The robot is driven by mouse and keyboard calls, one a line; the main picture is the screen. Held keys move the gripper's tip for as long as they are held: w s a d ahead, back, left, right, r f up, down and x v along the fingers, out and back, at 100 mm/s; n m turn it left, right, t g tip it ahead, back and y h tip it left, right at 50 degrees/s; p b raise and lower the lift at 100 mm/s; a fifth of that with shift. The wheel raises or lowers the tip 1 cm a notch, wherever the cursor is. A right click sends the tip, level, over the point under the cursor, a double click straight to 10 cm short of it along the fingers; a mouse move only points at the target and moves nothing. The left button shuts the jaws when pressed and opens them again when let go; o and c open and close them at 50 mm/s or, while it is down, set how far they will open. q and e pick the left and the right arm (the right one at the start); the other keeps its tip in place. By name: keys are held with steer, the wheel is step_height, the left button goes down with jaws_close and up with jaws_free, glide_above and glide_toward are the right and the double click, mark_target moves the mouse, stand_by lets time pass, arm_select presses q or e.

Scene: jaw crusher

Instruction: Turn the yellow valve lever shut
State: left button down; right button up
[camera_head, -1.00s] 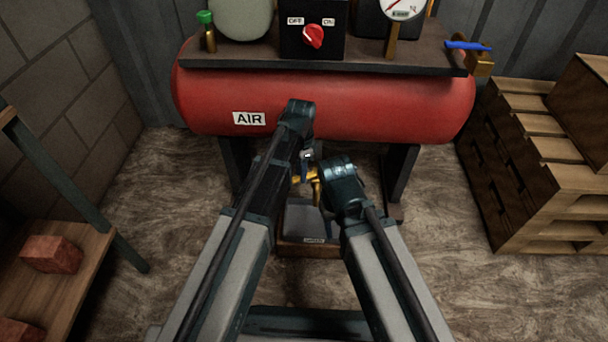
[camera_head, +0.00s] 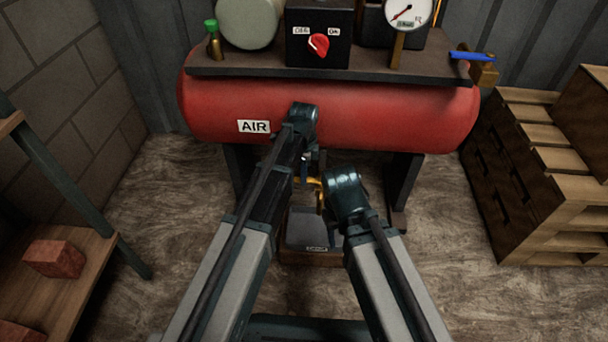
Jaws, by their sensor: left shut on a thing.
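The yellow valve lever (camera_head: 312,182) shows as a small yellow piece below the red tank, between my two forearms. Part of it is hidden by my arms. My left gripper (camera_head: 304,176) reaches down to it from the left arm and is shut on the lever; its fingers are small and mostly hidden. My right arm ends just right of the lever, and its gripper is hidden behind the dark wrist.
The red air tank (camera_head: 400,110) stands ahead, with a red switch knob (camera_head: 319,45), gauge (camera_head: 408,12) and blue-handled valve (camera_head: 472,56) on top. A grey-topped box (camera_head: 309,230) sits below. Wooden pallets (camera_head: 535,160) stand right; a shelf with bricks (camera_head: 55,258) stands left.

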arm_select(q)
steer(key=c, duration=0.7)
jaws_free()
step_height(320, 180, up, 14)
steer(key=p, duration=1.4)
steer(key=shift+f, duration=0.1)
